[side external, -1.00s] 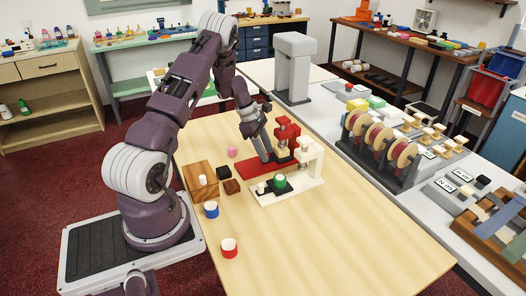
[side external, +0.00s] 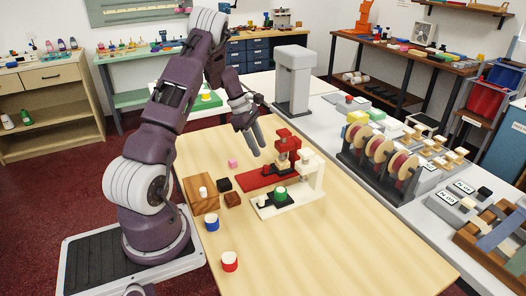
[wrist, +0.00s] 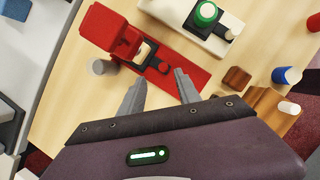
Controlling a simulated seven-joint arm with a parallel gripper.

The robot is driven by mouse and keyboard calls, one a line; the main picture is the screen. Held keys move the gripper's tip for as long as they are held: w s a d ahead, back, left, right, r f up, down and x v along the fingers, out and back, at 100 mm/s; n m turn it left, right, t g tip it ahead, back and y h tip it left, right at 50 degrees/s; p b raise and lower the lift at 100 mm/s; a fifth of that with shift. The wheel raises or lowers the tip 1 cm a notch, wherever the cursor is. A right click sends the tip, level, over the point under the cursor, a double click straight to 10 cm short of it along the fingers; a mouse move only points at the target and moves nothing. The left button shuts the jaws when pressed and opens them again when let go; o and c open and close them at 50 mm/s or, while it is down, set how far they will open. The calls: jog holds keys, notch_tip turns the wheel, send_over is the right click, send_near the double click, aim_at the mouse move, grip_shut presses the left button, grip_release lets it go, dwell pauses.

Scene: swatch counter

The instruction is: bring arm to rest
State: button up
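My gripper (side external: 252,140) hangs in the air above the far part of the wooden table (side external: 330,245). It is apart from everything below it. In the wrist view my gripper (wrist: 160,88) shows two grey fingers spread apart with nothing between them. Beyond the fingertips lies a red stand (wrist: 190,78) with an upright block. The same red stand (side external: 252,180) is below and to the right of my gripper in the side view.
A white stand (side external: 312,180) with a green-topped piece (side external: 280,194) is beside the red one. Blue (side external: 211,224) and red (side external: 230,262) capped cylinders, a wooden block (side external: 203,205), dark cubes and a pink piece (side external: 233,163) stand nearby. A tall grey machine (side external: 293,80) is behind.

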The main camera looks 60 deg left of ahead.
notch_tip(320, 180, up, 8)
jog(key=w+m+y, duration=0.2)
jog(key=w+m, duration=0.1)
jog(key=m, duration=0.2)
jog(key=s+d+r+m, duration=0.2)
jog(key=d+r+m, duration=0.4)
jog(key=d, duration=0.5)
jog(key=s+d+r+m, duration=0.2)
jog(key=d+r+m, duration=0.1)
jog(key=d+r, duration=0.55)
jog(key=s+d+r+m+t, duration=0.1)
jog(key=s+d+r+m, duration=0.1)
jog(key=s+d+m, duration=0.7)
jog(key=s+d+f+m+t+y, duration=0.1)
jog(key=s+d+m, duration=0.2)
jog(key=s, duration=0.7)
jog(key=d, duration=0.2)
jog(key=shift+s+d+f+m, duration=0.2)
jog(key=shift+s+d+m, duration=0.1)
jog(key=shift+m, duration=0.1)
